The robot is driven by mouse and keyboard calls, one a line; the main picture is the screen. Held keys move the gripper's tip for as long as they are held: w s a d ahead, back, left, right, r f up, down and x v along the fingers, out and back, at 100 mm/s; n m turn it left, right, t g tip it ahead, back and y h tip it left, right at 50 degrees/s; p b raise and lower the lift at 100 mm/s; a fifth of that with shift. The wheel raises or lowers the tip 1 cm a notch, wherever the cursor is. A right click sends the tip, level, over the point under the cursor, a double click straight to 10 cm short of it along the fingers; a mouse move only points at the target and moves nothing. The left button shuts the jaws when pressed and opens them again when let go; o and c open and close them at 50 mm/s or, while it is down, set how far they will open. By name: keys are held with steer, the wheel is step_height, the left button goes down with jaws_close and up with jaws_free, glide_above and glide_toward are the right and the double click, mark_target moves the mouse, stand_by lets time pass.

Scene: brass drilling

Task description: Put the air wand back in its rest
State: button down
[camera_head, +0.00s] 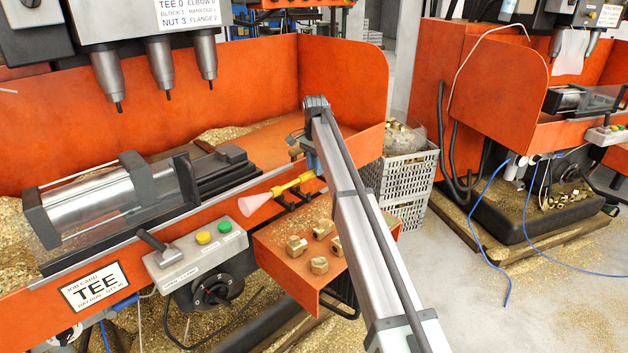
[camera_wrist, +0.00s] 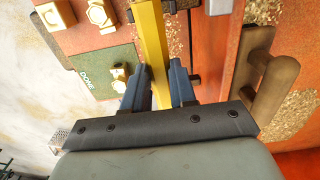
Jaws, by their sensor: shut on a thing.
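The air wand (camera_head: 291,187) is a yellow bar with a pale pink cone at its left end. It also shows in the wrist view as a yellow bar (camera_wrist: 151,40). My gripper (camera_head: 312,164) is shut on the wand near its right end. In the wrist view its blue fingers (camera_wrist: 158,82) stand on both sides of the bar. The rest appears to be the black brackets (camera_head: 283,203) on the front of the orange bench, just below the wand. I cannot tell whether the wand touches them.
Several brass fittings (camera_head: 297,246) lie on the orange shelf (camera_head: 275,262) below the wand. A control box (camera_head: 190,252) with a lever and two buttons stands left of it. A grey crate (camera_head: 408,170) stands behind my arm. Drill spindles (camera_head: 160,65) hang at upper left.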

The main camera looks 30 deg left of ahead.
steer(key=shift+f, duration=2.5)
steer(key=c, duration=0.9)
jaws_free()
steer(key=shift+f, duration=0.15)
step_height(320, 180, up, 12)
steer(key=shift+r, duration=0.2)
